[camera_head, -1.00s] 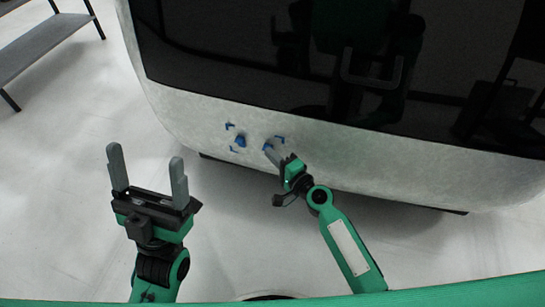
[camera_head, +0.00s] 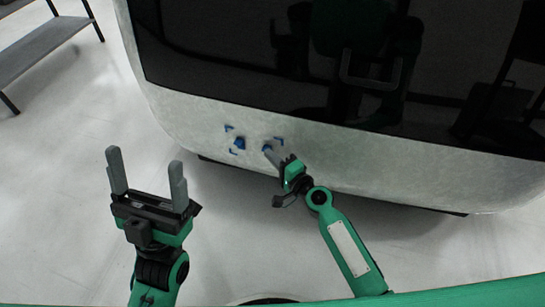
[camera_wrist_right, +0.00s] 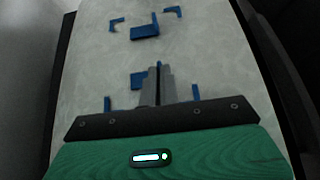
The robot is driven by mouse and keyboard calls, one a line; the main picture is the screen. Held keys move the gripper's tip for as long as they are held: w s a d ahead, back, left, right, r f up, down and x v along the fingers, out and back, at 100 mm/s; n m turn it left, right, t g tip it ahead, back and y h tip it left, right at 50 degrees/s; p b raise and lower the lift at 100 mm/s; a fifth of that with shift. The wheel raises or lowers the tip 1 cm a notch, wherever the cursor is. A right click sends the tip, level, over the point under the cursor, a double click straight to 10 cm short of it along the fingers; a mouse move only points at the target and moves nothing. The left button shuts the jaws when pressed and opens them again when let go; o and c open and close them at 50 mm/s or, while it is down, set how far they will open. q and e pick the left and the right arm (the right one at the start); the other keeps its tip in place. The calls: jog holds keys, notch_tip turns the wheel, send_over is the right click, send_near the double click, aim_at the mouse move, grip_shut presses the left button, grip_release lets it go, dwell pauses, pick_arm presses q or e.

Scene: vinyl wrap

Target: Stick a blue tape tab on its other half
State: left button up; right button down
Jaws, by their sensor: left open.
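Two blue tape tabs are on the pale front panel (camera_head: 330,143). The left tab (camera_head: 239,143) stands clear of both grippers; it also shows in the right wrist view (camera_wrist_right: 145,30), with a flat part and a raised part. The right tab (camera_head: 267,149) is at the tips of my right gripper (camera_head: 273,155). In the right wrist view my right gripper (camera_wrist_right: 157,84) has its fingers together, seemingly around the raised part of the nearer tab (camera_wrist_right: 137,79), whose flat part shows beside them. My left gripper (camera_head: 146,178) is open and empty, fingers up, apart from the panel.
Blue corner marks (camera_head: 229,127) frame the two tabs on the panel. A large dark glossy surface (camera_head: 300,60) lies above the panel. A grey shelf (camera_head: 40,45) stands at the upper left. The pale floor around my left gripper is clear.

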jog(key=shift+d, duration=0.1)
jog(key=c, duration=1.6)
grip_release()
